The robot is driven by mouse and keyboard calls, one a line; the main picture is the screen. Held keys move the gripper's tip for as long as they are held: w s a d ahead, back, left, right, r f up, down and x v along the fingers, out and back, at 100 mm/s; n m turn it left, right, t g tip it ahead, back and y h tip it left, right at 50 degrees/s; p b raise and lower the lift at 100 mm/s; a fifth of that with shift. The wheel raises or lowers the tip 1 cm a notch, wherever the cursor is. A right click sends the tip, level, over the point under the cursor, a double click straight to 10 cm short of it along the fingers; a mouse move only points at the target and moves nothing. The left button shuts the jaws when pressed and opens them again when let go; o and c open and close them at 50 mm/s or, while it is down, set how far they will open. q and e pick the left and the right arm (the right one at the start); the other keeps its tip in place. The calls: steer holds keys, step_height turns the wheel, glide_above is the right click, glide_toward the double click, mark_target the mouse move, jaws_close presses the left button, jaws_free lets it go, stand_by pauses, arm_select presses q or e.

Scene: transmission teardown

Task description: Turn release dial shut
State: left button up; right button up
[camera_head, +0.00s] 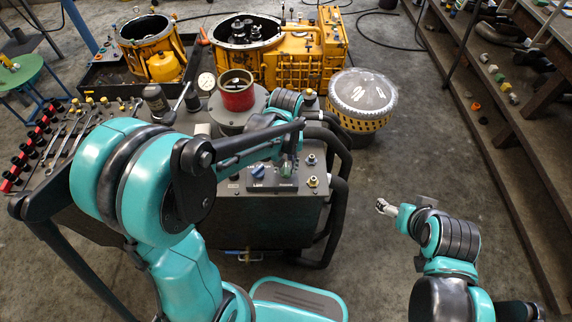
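A dark control box (230,205) stands in front of me with a small black panel (273,186) on its top. A blue dial (258,172) sits on the left part of this panel, above a white label too small to read surely. My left gripper (288,166) reaches down over the right part of the panel, just right of the blue dial. It hides what is under it, so I cannot tell whether it touches or grips a dial there. My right gripper (384,207) hangs over the floor, well right of the box; its fingers are too small to judge.
Brass fittings (312,181) stand right of the panel, and thick black hoses (338,205) curve down the box's right side. A red cylinder (237,92) and a gauge (206,81) stand behind. Yellow transmission housings (290,65) lie farther back.

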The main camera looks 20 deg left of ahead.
mark_target(286, 168)
arm_select(q)
step_height(286, 168, up, 12)
stand_by(0.7)
stand_by(0.4)
